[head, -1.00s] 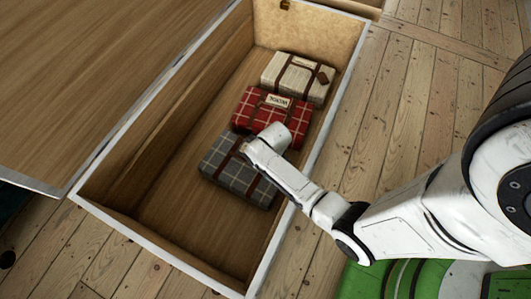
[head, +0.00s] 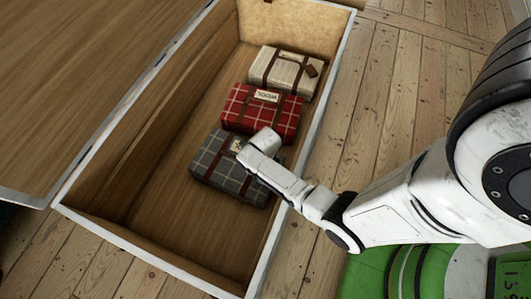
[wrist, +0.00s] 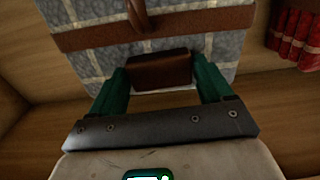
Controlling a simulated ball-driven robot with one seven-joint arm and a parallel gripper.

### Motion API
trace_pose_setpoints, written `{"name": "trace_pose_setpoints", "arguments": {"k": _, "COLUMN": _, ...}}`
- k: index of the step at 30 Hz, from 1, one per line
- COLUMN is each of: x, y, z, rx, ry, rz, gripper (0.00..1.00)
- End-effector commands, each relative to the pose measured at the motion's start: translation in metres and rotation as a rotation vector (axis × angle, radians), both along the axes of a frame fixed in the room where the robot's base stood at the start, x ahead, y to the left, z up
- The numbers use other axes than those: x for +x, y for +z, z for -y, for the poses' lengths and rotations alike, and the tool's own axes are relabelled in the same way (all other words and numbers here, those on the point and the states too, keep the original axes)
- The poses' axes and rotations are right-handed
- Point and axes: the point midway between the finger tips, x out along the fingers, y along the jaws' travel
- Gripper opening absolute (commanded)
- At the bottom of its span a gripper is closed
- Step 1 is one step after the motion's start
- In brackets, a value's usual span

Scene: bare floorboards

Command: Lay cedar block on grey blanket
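The grey blanket (head: 213,172) is a folded checked bundle with brown straps and a label, lying in the open wooden chest nearest the front. It fills the top of the wrist view (wrist: 195,18). My gripper (wrist: 160,72) has green fingers on both sides of a reddish-brown block, the cedar block (wrist: 160,66), and is shut on it. The block is at the blanket's near edge in the wrist view; I cannot tell whether it touches. In the head view my wrist covers the blanket's right part and hides the fingers and block.
A red checked blanket (head: 262,122) and a cream blanket (head: 284,72) lie behind the grey one in a row. The chest's pale rim (head: 316,125) is close under my arm. Bare chest floor (head: 165,205) is free at the left and front.

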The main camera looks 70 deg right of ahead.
Motion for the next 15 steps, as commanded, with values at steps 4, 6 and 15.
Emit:
{"name": "trace_pose_setpoints", "arguments": {"k": 4, "x": -0.0001, "y": 0.0003, "z": 0.0000, "rx": 0.000, "ry": 0.000, "rz": 0.000, "gripper": 0.94}}
{"name": "trace_pose_setpoints", "arguments": {"k": 6, "x": -0.0001, "y": 0.0003, "z": 0.0000, "rx": 0.000, "ry": 0.000, "rz": 0.000, "gripper": 0.99}}
{"name": "trace_pose_setpoints", "arguments": {"k": 15, "x": 0.0000, "y": 0.0063, "z": 0.0000, "rx": 0.000, "ry": 0.000, "rz": 0.000, "gripper": 0.99}}
